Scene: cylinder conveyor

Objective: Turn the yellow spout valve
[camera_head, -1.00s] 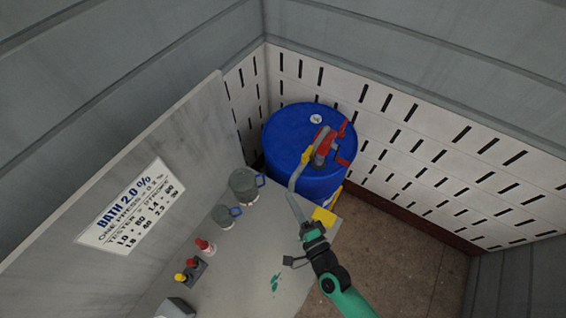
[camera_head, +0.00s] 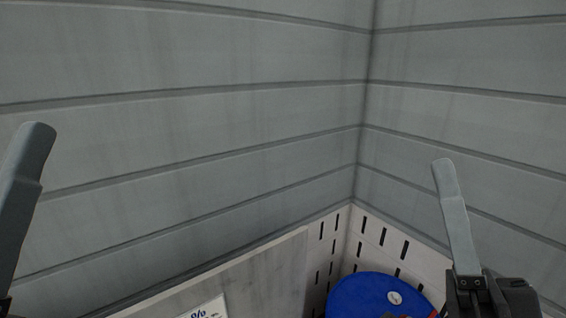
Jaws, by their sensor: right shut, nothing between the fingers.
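The top of the blue drum (camera_head: 375,298) shows at the bottom edge, with a pale cap (camera_head: 394,297) on it. The yellow spout valve is out of view below the frame. My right gripper (camera_head: 442,166) stands upright at the right, its long grey fingers together and empty, over the right side of the drum in the picture. Of my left gripper (camera_head: 38,130), a grey finger shows at the left edge; its other parts are cut off, so its opening cannot be told.
Grey panelled walls (camera_head: 200,130) meet in a corner behind the drum. A white slotted panel (camera_head: 388,238) runs along their lower part. A grey board (camera_head: 255,275) with part of a white sign (camera_head: 207,309) stands at lower left.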

